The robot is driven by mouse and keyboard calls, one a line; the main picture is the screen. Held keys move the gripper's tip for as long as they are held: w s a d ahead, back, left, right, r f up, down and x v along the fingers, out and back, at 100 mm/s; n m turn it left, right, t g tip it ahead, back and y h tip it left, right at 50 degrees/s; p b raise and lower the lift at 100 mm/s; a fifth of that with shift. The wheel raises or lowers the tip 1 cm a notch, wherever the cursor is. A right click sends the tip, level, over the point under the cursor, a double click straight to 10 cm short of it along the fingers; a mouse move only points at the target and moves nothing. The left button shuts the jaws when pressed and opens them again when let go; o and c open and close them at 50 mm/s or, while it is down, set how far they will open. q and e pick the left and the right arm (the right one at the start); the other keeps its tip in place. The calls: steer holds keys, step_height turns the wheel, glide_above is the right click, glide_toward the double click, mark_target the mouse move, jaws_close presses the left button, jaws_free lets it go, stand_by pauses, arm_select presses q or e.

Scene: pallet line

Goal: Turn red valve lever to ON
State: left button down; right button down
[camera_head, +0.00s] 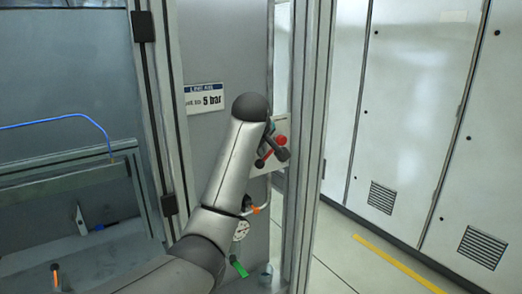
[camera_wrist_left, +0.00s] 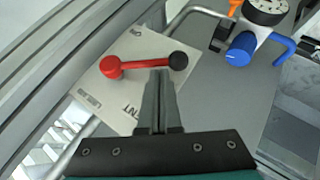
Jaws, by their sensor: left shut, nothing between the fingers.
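The red valve lever (camera_wrist_left: 140,65) is a red bar with a round red hub at its left and a black knob (camera_wrist_left: 178,60) at its right in the left wrist view. It lies over a pale label plate (camera_wrist_left: 120,105) whose lettering is partly covered. In the head view the red part (camera_head: 281,140) shows at the cabinet edge, partly hidden by my arm. My left gripper (camera_wrist_left: 160,75) is shut and empty, its fingertips just below the bar near the black knob. I cannot tell whether they touch. In the head view the fingers are mostly hidden. My right gripper is not in view.
A pressure gauge (camera_wrist_left: 266,9) and a blue knob (camera_wrist_left: 240,48) with bent pipework sit close to the lever's right. A metal post (camera_head: 312,130) stands right of the panel. A "5 bar" sign (camera_head: 204,98) is at left. Floor (camera_head: 350,245) is clear at right before the white cabinets.

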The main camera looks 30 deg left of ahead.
mark_target(264, 160)
arm_select(q)
steer(key=shift+f+t+b, duration=0.3)
steer(key=shift+b, duration=0.15)
steer(key=shift+f+n+t+b, duration=0.1)
steer(key=shift+n+t+b, duration=0.2)
steer(key=shift+t+b, duration=0.15)
steer(key=f+t+b, duration=0.1)
steer(key=n+t+b, duration=0.1)
steer(key=b, duration=0.1)
steer(key=shift+w+d+f+h+b, duration=0.1)
steer(key=shift+w+f+h+b, duration=0.1)
steer(key=shift+f+h+b, duration=0.15)
steer(key=shift+w+d+f+t+b, duration=0.1)
steer(key=shift+w+f+t+b, duration=0.15)
steer(key=shift+f+b, duration=0.15)
steer(key=w+f+n+t+b, duration=0.1)
steer(key=t, duration=0.1)
steer(key=w+d+f+n+t+b, duration=0.1)
steer(key=t+b, duration=0.1)
steer(key=shift+w+f, duration=0.25)
steer(key=shift+f, duration=0.05)
steer(key=shift+w+f, duration=0.15)
